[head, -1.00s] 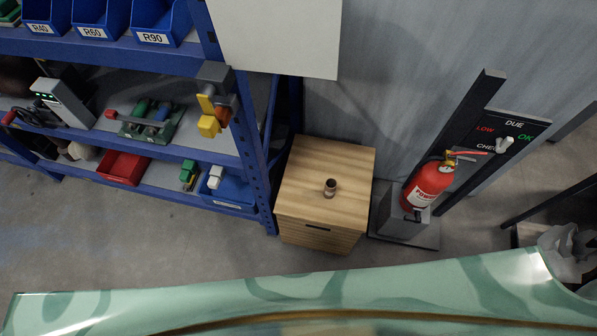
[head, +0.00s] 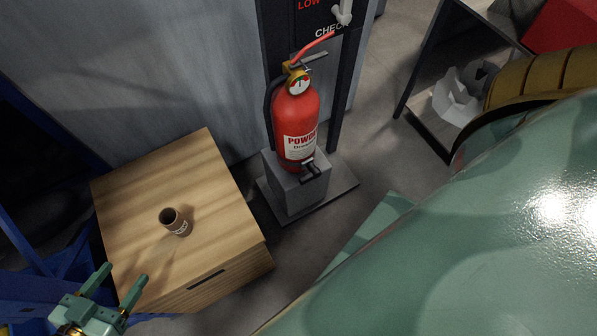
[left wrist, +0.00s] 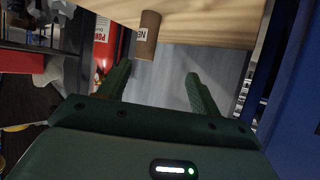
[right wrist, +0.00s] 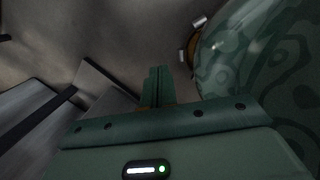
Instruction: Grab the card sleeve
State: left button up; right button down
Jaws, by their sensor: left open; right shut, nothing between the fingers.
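The card sleeve (head: 174,221), a short brown tube with a printed label, stands on top of the wooden cabinet (head: 215,166). My left gripper (head: 122,273) is open and empty, near the cabinet's front left side, apart from the sleeve. In the left wrist view the sleeve (left wrist: 149,36) shows beyond the open fingers (left wrist: 158,74), nearer the left finger. My right gripper (right wrist: 158,72) shows only in the right wrist view, shut and empty, away from the sleeve.
A red fire extinguisher (head: 296,124) stands on a grey block right of the cabinet. Blue shelf posts (head: 28,240) stand at the left. The rest of the cabinet top is clear.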

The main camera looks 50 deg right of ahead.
pick_arm(q)
jog(key=d+m+g+h+b, duration=0.1)
jog(key=d, duration=0.1)
jog(key=b, duration=0.1)
send_near(175, 213)
jog(key=d, duration=0.2)
jog(key=d+f, duration=0.1)
jog(key=shift+w+d+f+h, duration=0.15)
jog(key=shift+w+d+h, duration=0.15)
jog(key=b+x, duration=0.1)
jog(key=x, duration=0.4)
jog(key=shift+w+b, duration=0.1)
jog(key=shift+b, duration=0.3)
jog(key=shift+w+d, duration=0.15)
jog(key=shift+d, duration=0.2)
pick_arm(e)
jog(key=w+r+t, duration=0.1)
jog(key=w+r, duration=0.4)
jog(key=w, duration=0.2)
jog(key=shift+w+r+n+h, duration=0.2)
jog(key=shift+w+n+h, duration=0.2)
pick_arm(q)
jog(key=shift+c, duration=0.3)
pick_arm(e)
jog(key=shift+d, duration=0.1)
pick_arm(q)
jog(key=c, duration=1)
